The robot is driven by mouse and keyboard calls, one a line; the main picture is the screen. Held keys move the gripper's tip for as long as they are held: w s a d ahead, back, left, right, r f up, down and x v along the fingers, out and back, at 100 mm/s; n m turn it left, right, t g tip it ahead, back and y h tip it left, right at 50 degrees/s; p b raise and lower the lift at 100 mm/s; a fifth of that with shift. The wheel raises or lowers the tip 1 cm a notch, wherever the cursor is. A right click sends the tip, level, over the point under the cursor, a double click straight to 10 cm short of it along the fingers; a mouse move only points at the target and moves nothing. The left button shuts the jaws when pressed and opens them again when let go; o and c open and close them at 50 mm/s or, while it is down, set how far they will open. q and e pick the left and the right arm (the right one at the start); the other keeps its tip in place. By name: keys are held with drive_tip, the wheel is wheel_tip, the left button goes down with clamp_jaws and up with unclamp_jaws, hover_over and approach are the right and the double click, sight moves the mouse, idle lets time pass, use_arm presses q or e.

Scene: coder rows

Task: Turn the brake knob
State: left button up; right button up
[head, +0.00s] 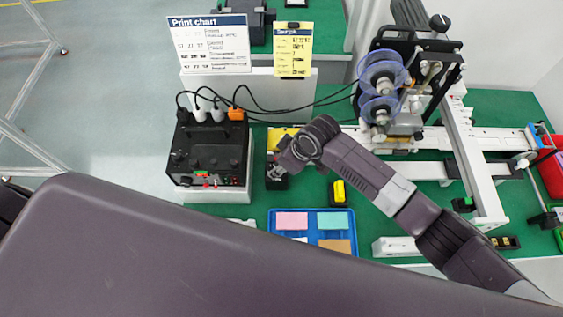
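I cannot tell for sure which part is the brake knob. The coder machine (408,125), with clear blue-tinted spools (380,78) and a black round knob (440,22) at its top, stands at the back right. A black control box (208,150) with small dials and red and green lights on its front stands at the left. My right arm reaches in from the lower right. Its gripper (284,168) is over a small black and yellow item (277,183) beside the control box. Its fingers are too small and dark to read. My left gripper is out of view.
A blue tray (333,218) with coloured cards and a small yellow and black item (339,193) lie on the green bench. A print chart (209,45) and a yellow tag (293,50) stand behind. Cables (290,112) run to the machine. My dark arm link hides the front.

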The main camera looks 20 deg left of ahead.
drive_tip(key=v, duration=1.2)
idle(0.3)
